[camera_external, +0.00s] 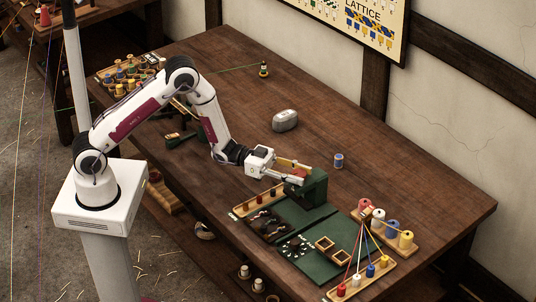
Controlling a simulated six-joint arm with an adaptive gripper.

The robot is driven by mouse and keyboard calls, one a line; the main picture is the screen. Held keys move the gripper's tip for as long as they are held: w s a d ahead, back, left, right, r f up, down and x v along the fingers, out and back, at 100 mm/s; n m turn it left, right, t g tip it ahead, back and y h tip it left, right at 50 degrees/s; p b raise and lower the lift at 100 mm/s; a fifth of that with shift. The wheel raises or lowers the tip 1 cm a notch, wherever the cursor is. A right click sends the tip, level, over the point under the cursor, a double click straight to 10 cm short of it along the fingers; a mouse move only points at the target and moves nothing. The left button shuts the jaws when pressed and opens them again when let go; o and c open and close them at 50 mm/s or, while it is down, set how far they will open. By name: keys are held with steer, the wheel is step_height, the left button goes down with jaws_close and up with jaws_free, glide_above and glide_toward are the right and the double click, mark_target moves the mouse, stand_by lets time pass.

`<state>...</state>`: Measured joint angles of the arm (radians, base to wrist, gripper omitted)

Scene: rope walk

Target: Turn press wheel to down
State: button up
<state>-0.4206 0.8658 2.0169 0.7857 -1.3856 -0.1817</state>
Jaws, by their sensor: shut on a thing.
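The green press (316,190) stands on the table at the back edge of a dark green mat (322,266). My gripper (297,173) reaches it from the left and is shut on the press wheel at the press's upper left side. The fingers hide most of the wheel, so its turned position cannot be read.
A grey rounded object (285,120) and a blue spool (338,160) stand behind the press. A rack of coloured spools (392,230) with strung threads is at the right. The table's back right is clear.

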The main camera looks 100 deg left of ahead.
mark_target(298, 169)
steer(key=shift+m+g+h, duration=1.5)
steer(key=shift+m+h, duration=0.1)
steer(key=shift+h, duration=0.4)
steer(key=shift+m+g+h, duration=1.5)
steer(key=shift+m+h, duration=0.1)
steer(key=shift+h, duration=0.4)
steer(key=shift+m+g+h, duration=0.4)
steer(key=shift+m+g, duration=0.1)
steer(key=shift+g, duration=0.1)
steer(key=shift+m+g+h, duration=0.65)
steer(key=shift+m+g, duration=0.45)
steer(key=shift+g, duration=0.5)
steer(key=shift+m+g+h, duration=0.65)
steer(key=shift+m+g, duration=0.45)
steer(key=shift+g, duration=0.5)
steer(key=o, duration=1.1)
steer(key=shift+d, duration=0.1)
steer(key=shift+o, duration=0.2)
steer(key=shift+a, duration=0.25)
steer(key=shift+s+a, duration=0.25)
steer(key=shift+a, duration=0.9)
steer(key=shift+s+a, duration=0.25)
steer(key=shift+a, duration=0.85)
steer(key=shift+s+a, duration=0.25)
steer(key=shift+a, duration=0.9)
steer(key=shift+a, duration=0.1)
